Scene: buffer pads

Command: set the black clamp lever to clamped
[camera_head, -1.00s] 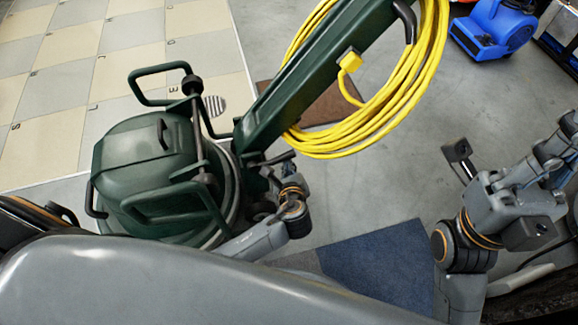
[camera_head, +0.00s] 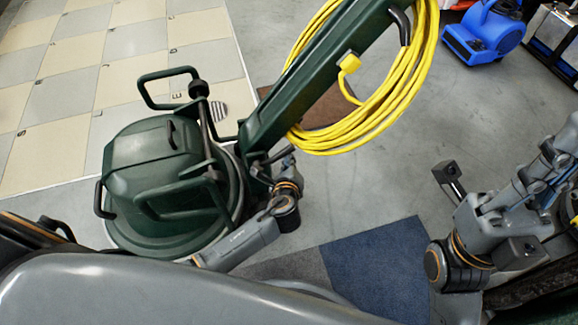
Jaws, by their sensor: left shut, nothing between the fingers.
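The green floor machine (camera_head: 165,185) stands on the left with its long green handle column (camera_head: 310,95) leaning up to the right. A dark bar at the column's foot looks like the black clamp lever (camera_head: 281,154). It is small and partly hidden, so I cannot tell its setting. My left gripper (camera_head: 268,172) is shut and empty, at the column's foot just below this bar. I cannot tell whether it touches it. My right arm is at the right, apart from the machine. A dark finger-like part, seemingly of my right gripper (camera_head: 447,174), shows there; its opening is unclear.
A yellow cable coil (camera_head: 410,95) hangs on the column. A blue blower (camera_head: 486,32) stands at the back right. A blue mat (camera_head: 375,265) lies in front. Grey floor between the column and my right arm is clear.

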